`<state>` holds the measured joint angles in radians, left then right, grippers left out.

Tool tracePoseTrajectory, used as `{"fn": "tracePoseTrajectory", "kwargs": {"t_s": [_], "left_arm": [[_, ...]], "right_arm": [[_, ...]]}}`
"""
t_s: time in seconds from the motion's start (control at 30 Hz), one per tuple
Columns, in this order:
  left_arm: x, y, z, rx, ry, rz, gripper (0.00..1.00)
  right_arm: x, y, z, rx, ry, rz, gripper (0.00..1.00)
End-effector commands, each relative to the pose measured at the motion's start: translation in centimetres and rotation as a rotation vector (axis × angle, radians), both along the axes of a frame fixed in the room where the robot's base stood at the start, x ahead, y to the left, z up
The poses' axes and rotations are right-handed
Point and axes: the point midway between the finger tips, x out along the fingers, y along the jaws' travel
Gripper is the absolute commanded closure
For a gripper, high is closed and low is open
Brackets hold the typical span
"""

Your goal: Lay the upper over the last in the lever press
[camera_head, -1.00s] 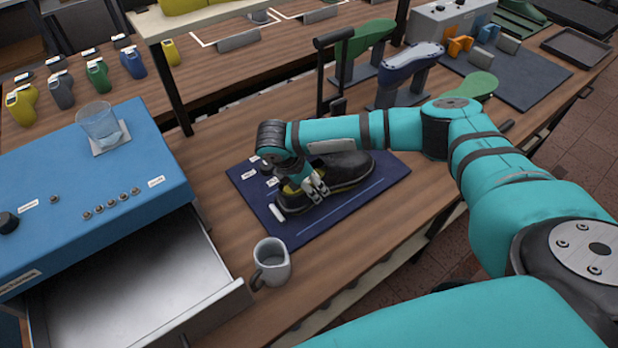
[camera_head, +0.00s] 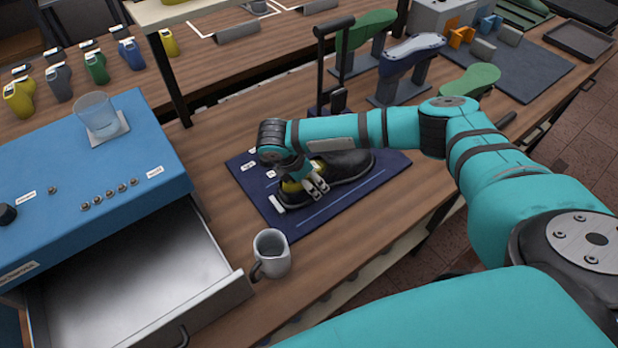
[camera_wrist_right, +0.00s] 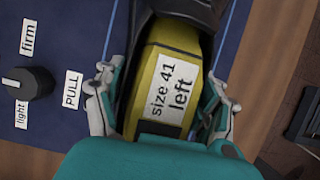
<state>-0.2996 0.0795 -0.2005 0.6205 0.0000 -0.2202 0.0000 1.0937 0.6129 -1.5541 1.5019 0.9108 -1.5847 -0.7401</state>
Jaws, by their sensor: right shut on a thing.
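The dark upper (camera_head: 345,167) lies on the dark blue plate (camera_head: 294,232) of the lever press, its toe pointing right. The yellow last (camera_wrist_right: 172,65), labelled "size 41 left", shows in the upper's opening, with dark upper around it. The press's black lever (camera_head: 320,65) stands upright behind the upper. My right gripper (camera_head: 312,188) is over the heel end. In the wrist view my right gripper (camera_wrist_right: 160,100) has its fingers on both sides, shut on the upper around the last. The lower sides of the last are hidden. My left gripper is out of view.
A grey mug (camera_head: 271,253) stands close in front of the plate, beside an open metal drawer (camera_head: 130,280) of a blue cabinet (camera_head: 80,180). A blue last (camera_head: 412,52) and green lasts (camera_head: 470,80) stand right of the lever. A dial (camera_wrist_right: 27,83) sits left of the last.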

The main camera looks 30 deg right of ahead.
Motion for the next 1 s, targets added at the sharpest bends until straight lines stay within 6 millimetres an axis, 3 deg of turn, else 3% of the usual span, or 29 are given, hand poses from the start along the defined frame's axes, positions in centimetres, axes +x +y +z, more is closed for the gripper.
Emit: {"fn": "tracePoseTrajectory", "kwargs": {"t_s": [1.0], "left_arm": [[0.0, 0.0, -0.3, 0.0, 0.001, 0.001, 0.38]], "right_arm": [[0.0, 0.0, -1.1, 0.0, 0.0, -0.001, 0.63]]}}
